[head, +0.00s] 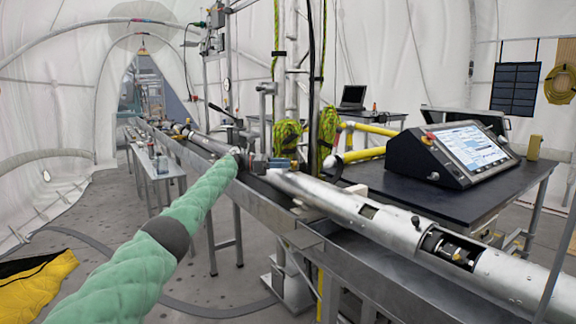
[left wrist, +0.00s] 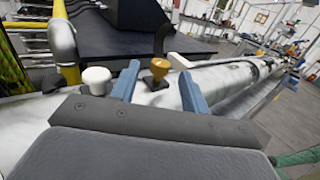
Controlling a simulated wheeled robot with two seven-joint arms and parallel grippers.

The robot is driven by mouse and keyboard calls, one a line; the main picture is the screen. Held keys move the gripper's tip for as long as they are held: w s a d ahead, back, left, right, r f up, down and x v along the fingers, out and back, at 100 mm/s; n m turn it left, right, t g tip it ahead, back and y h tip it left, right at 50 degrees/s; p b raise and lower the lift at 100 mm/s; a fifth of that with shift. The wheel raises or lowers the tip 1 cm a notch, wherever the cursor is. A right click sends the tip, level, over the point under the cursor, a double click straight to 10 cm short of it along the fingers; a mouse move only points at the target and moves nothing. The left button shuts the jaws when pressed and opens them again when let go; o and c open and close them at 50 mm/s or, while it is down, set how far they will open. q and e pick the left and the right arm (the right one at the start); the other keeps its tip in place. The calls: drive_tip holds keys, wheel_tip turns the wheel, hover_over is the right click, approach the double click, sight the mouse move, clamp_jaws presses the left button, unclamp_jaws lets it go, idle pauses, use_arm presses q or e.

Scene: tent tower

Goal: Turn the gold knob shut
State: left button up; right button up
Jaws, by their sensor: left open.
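The gold knob (left wrist: 159,68) stands on a small dark base on the silver tube (left wrist: 70,115) in the left wrist view. My left gripper (left wrist: 158,72) is open, with one blue finger on each side of the knob in that view. A gap shows between the knob and each finger, so it is not gripped. In the head view my green left arm reaches the tube (head: 345,205), and the blue fingers of the left gripper (head: 280,163) are close above it. I cannot make out the gold knob there. My right gripper is in neither view.
A white knob (left wrist: 96,80) is left of the fingers, and a cream-coloured handle (left wrist: 180,61) is beyond the right finger. A control console (head: 450,155) stands on the black table (head: 385,185) to the right. Yellow-green rope (head: 328,135) hangs by the post behind the gripper.

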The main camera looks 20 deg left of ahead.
use_arm(q)
drive_tip(key=v, duration=0.5)
